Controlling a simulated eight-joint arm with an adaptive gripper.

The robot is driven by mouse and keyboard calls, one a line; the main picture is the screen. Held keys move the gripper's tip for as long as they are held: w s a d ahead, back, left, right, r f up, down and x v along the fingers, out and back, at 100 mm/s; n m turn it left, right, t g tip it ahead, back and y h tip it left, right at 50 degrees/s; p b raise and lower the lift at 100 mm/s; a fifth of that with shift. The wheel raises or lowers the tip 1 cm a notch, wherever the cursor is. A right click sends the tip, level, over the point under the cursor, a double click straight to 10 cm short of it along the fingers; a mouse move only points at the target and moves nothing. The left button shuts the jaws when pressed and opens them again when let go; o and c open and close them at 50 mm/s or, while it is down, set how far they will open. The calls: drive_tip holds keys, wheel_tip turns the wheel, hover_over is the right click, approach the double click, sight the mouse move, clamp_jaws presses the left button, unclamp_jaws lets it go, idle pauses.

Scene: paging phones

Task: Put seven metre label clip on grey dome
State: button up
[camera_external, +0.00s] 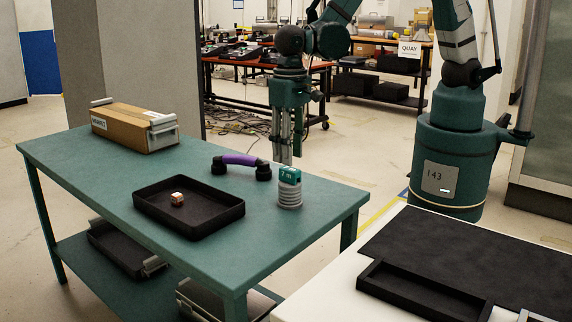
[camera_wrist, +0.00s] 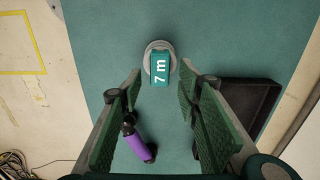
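The seven metre label clip (camera_external: 289,175) is a teal block marked "7 m". It sits on top of the grey dome (camera_external: 290,198), a light grey ribbed piece standing on the teal table. In the wrist view the clip (camera_wrist: 160,69) lies across the dome (camera_wrist: 149,50), whose round rim shows around it. My gripper (camera_external: 286,158) points down and appears just above or behind the clip. In the wrist view the fingers of my gripper (camera_wrist: 159,88) are spread wide with nothing between them. I cannot tell the exact height gap.
A purple handset with black ends (camera_external: 240,160) lies left of the dome. A black tray (camera_external: 224,216) holds a small wooden cube (camera_external: 177,199). A cardboard box (camera_external: 121,126) stands at the far left. The teal table (camera_external: 285,252) is bare in front of the dome.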

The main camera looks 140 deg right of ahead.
sight(292, 169)
wheel_tip(292, 169, up, 6)
drive_tip(key=shift+r, duration=0.15)
idle(0.3)
drive_tip(key=shift+a+r, duration=0.1)
idle(0.6)
drive_tip(key=s+a+r+n+t, duration=0.3)
drive_tip(key=a+r+n, duration=0.5)
drive_tip(key=a+r, duration=0.55)
drive_tip(key=s+a+r+n+t, duration=0.2)
drive_tip(key=s+a+n, duration=0.3)
drive_tip(key=a, duration=0.3)
drive_tip(key=s+a+r+n+t, duration=0.2)
drive_tip(key=s+a+n, duration=0.3)
drive_tip(key=a, duration=0.3)
drive_tip(key=shift+a+r, duration=0.15)
drive_tip(key=shift+r, duration=0.25)
drive_tip(key=shift+s, duration=0.1)
wheel_tip(292, 169, down, 6)
drive_tip(key=b, duration=0.5)
drive_tip(key=shift+r, duration=0.25)
